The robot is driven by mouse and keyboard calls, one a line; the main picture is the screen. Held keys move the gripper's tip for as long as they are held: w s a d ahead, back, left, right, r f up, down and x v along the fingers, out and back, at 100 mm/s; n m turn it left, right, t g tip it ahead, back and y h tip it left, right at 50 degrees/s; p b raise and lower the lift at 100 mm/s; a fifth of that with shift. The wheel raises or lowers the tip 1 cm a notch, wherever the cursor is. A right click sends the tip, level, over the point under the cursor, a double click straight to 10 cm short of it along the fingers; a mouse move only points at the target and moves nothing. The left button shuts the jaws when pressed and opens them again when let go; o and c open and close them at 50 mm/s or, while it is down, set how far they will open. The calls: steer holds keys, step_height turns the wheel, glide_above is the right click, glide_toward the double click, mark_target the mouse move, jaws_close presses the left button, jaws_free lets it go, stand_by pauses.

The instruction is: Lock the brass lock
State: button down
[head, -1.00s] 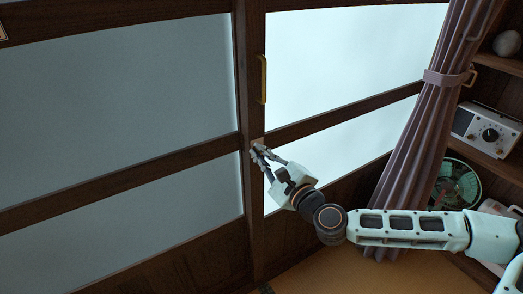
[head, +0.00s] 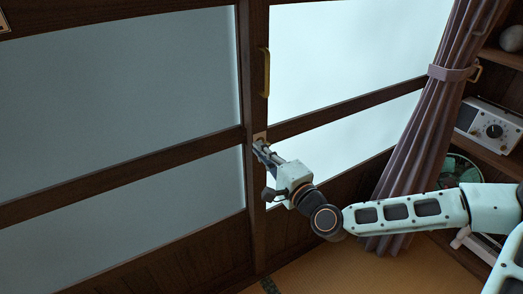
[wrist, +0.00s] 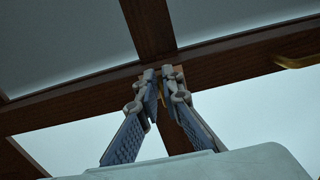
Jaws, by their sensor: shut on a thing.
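The brass lock (head: 259,136) shows as a small pale tan-brass plate on the dark wooden door stile, below the brass pull handle (head: 264,72). My gripper (head: 261,145) is at the plate's lower edge, reaching up to it from the lower right. In the wrist view, the two fingertips of my gripper (wrist: 160,76) come close together against the wood where the frame bars cross. My gripper is shut on the small part of the lock, which the fingertips hide. I cannot tell which way that part is turned.
Frosted glass panels (head: 120,90) fill the sliding doors on both sides of the stile. A tied mauve curtain (head: 420,150) hangs to the right, beside shelves with a white radio (head: 485,125) and a green fan (head: 458,170). Tatami floor (head: 320,265) lies below.

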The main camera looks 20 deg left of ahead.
stand_by(0.3)
steer(key=c, duration=2.1)
jaws_free()
steer(key=v, duration=0.7)
steer(key=shift+s+d, duration=0.15)
steer(key=shift+d, duration=0.1)
